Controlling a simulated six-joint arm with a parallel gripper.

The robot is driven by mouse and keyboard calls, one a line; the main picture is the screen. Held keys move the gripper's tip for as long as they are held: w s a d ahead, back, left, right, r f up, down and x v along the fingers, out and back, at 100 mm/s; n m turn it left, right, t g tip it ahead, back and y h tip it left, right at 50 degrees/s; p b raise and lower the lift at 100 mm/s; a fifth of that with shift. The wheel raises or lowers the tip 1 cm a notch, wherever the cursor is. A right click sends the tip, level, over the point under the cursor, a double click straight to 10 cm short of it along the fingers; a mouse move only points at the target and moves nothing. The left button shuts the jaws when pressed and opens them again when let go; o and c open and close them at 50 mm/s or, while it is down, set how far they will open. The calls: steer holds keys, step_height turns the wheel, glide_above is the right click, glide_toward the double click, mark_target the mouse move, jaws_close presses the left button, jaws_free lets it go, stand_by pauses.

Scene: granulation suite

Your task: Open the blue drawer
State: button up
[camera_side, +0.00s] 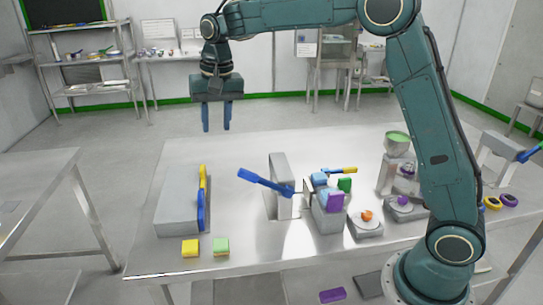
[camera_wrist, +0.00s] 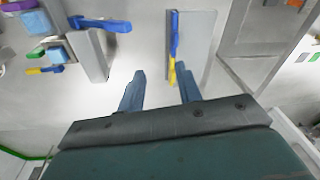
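A low grey box (camera_side: 180,198) lies on the left of the metal table. A blue front piece (camera_side: 201,212) and a yellow one (camera_side: 203,177) sit end to end along its right side; the blue one looks like the blue drawer's face, with no visible gap behind it. In the wrist view, the blue piece (camera_wrist: 174,35) and yellow piece (camera_wrist: 172,72) run along the left edge of the box (camera_wrist: 196,45). My gripper (camera_side: 216,130) is open and empty, high above the table's far edge, fingers pointing down. Its fingers also show in the wrist view (camera_wrist: 160,70).
A grey upright block (camera_side: 279,175) with a blue lever (camera_side: 265,182) stands right of the box. Yellow (camera_side: 190,248) and green-topped (camera_side: 221,246) blocks lie in front. A holder with coloured blocks (camera_side: 329,212) stands farther right. The table between box and upright is clear.

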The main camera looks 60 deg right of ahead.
mark_target(200, 194)
steer(key=w+a+f+m+g, duration=0.1)
steer(key=w+f+m, duration=0.1)
steer(key=w+f, duration=0.7)
step_height(200, 194, down, 2)
steer(key=shift+a+f, duration=0.1)
steer(key=shift+a, duration=0.15)
step_height(200, 194, down, 14)
steer(key=shift+r, duration=0.15)
stand_by(0.4)
jaws_close()
